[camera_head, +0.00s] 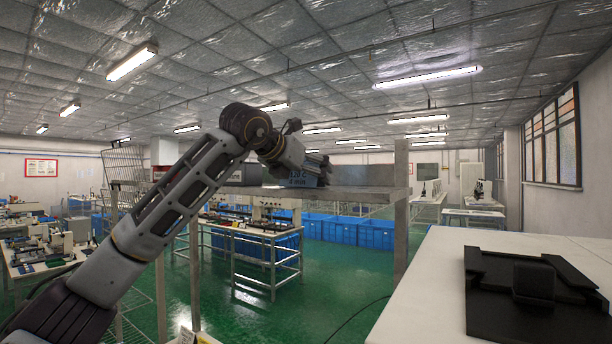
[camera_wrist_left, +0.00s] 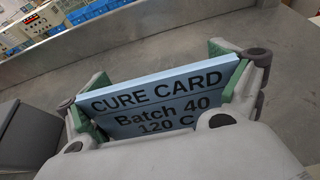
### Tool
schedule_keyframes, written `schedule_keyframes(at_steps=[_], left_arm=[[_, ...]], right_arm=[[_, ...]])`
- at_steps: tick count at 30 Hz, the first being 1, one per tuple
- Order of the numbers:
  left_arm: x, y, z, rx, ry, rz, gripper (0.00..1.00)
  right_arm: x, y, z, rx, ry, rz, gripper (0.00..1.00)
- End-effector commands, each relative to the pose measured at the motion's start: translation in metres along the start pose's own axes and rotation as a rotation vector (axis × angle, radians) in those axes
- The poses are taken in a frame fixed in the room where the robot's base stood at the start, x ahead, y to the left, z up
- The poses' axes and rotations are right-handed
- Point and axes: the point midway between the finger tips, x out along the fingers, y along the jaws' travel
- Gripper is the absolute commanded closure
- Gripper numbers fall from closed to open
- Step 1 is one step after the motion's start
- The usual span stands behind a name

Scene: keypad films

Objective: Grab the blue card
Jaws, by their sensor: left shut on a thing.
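The blue card (camera_wrist_left: 150,104) fills the middle of the left wrist view. Its black print reads "CURE CARD", "Batch 40" and "120 C". My left gripper (camera_wrist_left: 160,98) is shut on it, with green-padded fingers at the card's left and right ends. In the head view the left gripper (camera_head: 312,164) is over the grey shelf (camera_head: 350,194), and part of the blue card (camera_head: 308,180) shows below it. I cannot tell whether the card's lower edge touches the shelf. My right gripper is not in view.
A dark grey box (camera_wrist_left: 30,138) stands on the shelf left of the card. A shelf post (camera_head: 401,210) rises at the right end. A white table (camera_head: 430,285) with a black fixture (camera_head: 530,300) is at the right. Blue bins (camera_head: 365,233) stand behind on the green floor.

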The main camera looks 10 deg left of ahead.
Motion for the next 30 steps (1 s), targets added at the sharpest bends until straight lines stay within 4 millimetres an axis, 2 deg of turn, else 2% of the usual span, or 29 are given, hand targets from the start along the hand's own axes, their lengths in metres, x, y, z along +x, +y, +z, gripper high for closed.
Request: schedule_keyframes(at_steps=[8,24,30], left_arm=[[-0.007,0.000,0.018,0.000,-0.003,0.000,0.17],[-0.032,-0.001,0.077,0.001,-0.001,0.000,0.17],[-0.036,-0.001,0.088,0.001,0.000,0.000,0.17]], right_arm=[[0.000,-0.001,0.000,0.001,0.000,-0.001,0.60],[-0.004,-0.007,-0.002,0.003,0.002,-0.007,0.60],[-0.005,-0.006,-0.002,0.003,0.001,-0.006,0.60]])
